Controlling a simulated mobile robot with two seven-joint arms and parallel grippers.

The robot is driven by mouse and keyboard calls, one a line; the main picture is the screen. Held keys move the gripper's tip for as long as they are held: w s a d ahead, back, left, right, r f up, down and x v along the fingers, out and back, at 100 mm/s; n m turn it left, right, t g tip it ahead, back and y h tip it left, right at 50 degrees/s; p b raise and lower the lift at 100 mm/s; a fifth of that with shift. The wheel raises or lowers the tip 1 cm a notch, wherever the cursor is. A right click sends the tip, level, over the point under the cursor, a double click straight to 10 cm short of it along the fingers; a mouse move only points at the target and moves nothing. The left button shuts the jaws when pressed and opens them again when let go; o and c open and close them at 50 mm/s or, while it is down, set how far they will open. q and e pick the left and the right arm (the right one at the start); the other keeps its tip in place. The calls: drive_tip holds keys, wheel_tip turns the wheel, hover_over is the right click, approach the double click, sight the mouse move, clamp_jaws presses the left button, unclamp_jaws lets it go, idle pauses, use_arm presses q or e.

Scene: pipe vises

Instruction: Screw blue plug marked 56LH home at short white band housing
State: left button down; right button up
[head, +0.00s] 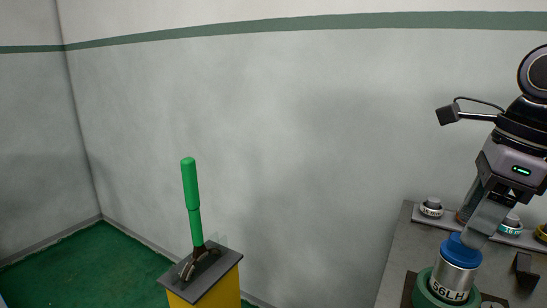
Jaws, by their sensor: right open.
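The blue plug (460,252) has a blue top above a silver body, with 56LH in dark letters on a pale strip low on it. It stands upright in a green ring on the grey table. A short metal housing (431,207) with a pale band stands at the table's back left; its band is too small to be sure of. My right gripper (478,226) is open and points down at the plug's blue top, its fingers overlapping the top's right side. I cannot tell whether they touch it. My left gripper is out of view.
Other short housings stand along the table's back, one with a teal band (511,227) and one with a yellow band (542,234). A dark block (523,268) stands right of the plug. A green-handled lever (191,197) rises from a yellow stand (207,287), apart from the table.

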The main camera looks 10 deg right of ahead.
sight(460, 254)
drive_tip(key=shift+f+m+b, duration=0.15)
drive_tip(key=shift+m+b, duration=0.35)
drive_tip(key=shift+m, duration=0.6)
drive_tip(key=shift+s+m+t, duration=0.1)
drive_tip(key=shift+m+t, duration=0.2)
drive_tip(key=shift+m, duration=0.3)
drive_tip(key=shift+s+d+m+h+b, duration=0.1)
drive_tip(key=shift+s+m+h+b, duration=0.1)
drive_tip(key=shift+m+b, duration=0.35)
drive_tip(key=shift+s+m+h+b, duration=0.1)
drive_tip(key=shift+m+h+b, duration=0.15)
drive_tip(key=shift+m, duration=0.5)
drive_tip(key=shift+f, duration=0.15)
drive_tip(key=shift+f+b, duration=1.25)
drive_tip(key=shift+f, duration=0.05)
drive_tip(key=shift+w, duration=0.1)
